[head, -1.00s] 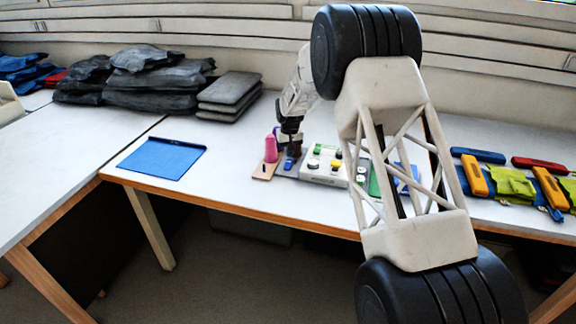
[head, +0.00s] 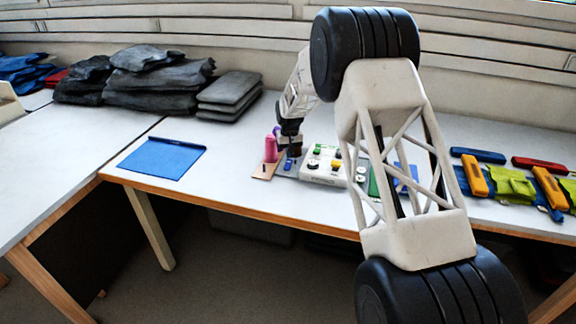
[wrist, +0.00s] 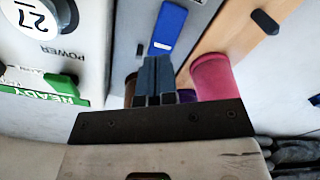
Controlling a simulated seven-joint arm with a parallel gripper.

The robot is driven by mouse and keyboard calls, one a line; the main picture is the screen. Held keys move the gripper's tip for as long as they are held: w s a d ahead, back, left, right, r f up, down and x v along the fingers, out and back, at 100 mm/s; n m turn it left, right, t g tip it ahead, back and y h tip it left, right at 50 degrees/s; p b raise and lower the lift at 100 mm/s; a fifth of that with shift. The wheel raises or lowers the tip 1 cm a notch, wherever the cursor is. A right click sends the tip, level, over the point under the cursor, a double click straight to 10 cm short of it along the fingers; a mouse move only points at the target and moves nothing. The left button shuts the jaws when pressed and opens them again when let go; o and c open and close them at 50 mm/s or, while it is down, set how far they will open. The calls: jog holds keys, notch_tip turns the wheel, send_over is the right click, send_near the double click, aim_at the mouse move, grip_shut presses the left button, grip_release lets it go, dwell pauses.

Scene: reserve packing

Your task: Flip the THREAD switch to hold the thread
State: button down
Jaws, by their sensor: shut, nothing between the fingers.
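A grey panel (wrist: 140,28) carries a blue switch-like piece (wrist: 168,28) with a small pale label too small to read. No THREAD lettering is legible. The blue piece also shows in the head view (head: 289,164). My gripper (wrist: 154,62) is shut and empty, its fingertips over the grey panel close to the near end of the blue piece. I cannot tell whether they touch. A pink spool (wrist: 212,76) stands right of the fingers by a wooden board (wrist: 250,28), also seen in the head view (head: 266,171).
A white control box (wrist: 85,30) with POWER and READY markings stands close left of the fingers. A dark peg (wrist: 265,22) rises from the board. In the head view, a blue mat (head: 162,158) and grey stacks lie left; tool pouches lie right. The table's front edge is near.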

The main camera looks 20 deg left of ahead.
jog(key=shift+f, duration=1.15)
dwell(1.0)
jog(key=shift+r, duration=3.5)
